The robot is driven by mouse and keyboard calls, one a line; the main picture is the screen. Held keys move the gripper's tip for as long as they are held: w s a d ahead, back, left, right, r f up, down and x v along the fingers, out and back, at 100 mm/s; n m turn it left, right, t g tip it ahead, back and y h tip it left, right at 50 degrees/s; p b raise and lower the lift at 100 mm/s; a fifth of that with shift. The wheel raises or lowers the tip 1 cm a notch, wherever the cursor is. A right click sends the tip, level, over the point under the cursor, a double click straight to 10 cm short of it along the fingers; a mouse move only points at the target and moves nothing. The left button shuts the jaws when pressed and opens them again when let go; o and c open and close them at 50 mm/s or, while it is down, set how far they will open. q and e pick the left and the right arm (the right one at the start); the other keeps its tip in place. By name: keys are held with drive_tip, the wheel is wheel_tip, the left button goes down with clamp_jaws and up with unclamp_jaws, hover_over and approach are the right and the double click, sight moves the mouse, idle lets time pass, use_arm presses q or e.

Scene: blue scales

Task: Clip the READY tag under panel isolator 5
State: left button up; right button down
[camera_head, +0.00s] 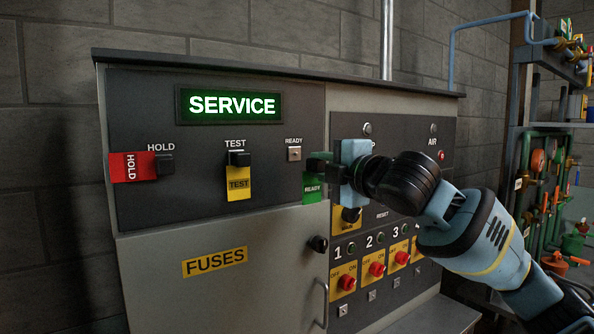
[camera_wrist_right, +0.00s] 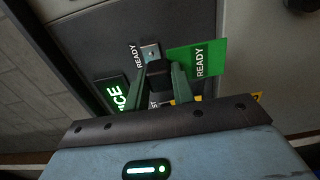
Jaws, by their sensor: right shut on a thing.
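My right gripper (camera_head: 318,166) reaches in from the right and is shut on the green READY tag (camera_head: 314,189), which hangs below the jaws in front of the panel, just right of the READY holder. The small silver READY holder (camera_head: 294,154) is bare. Isolators 1 (camera_head: 346,282), 2 (camera_head: 376,269) and 3 (camera_head: 402,258) show red knobs on yellow plates. Isolator 5 cannot be made out; my arm covers that part of the panel. My left gripper is out of view.
A red HOLD tag (camera_head: 130,168) and a yellow TEST tag (camera_head: 238,184) hang on the panel's left part. The lit SERVICE sign (camera_head: 231,105) is above. A dark knob (camera_head: 318,243) protrudes below my gripper. A pipe rack (camera_head: 548,170) stands at the right.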

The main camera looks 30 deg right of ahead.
idle(0.3)
drive_tip(key=w+a+f, duration=0.1)
drive_tip(key=a+f, duration=0.3)
drive_tip(key=f, duration=0.6)
drive_tip(key=a+f, duration=0.4)
drive_tip(key=f, duration=0.5)
drive_tip(key=s+a+f, duration=0.3)
drive_tip(key=s+f, duration=0.3)
drive_tip(key=f, duration=0.2)
drive_tip(key=s+a+f+m+h, duration=0.1)
drive_tip(key=s+a+f, duration=0.2)
drive_tip(key=s+f, duration=0.3)
wheel_tip(320, 180, down, 3)
drive_tip(key=shift+r+h, duration=0.2)
drive_tip(key=shift+h, duration=0.1)
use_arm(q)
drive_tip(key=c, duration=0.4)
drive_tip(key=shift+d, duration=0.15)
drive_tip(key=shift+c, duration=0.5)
use_arm(e)
drive_tip(key=shift+d, duration=0.15)
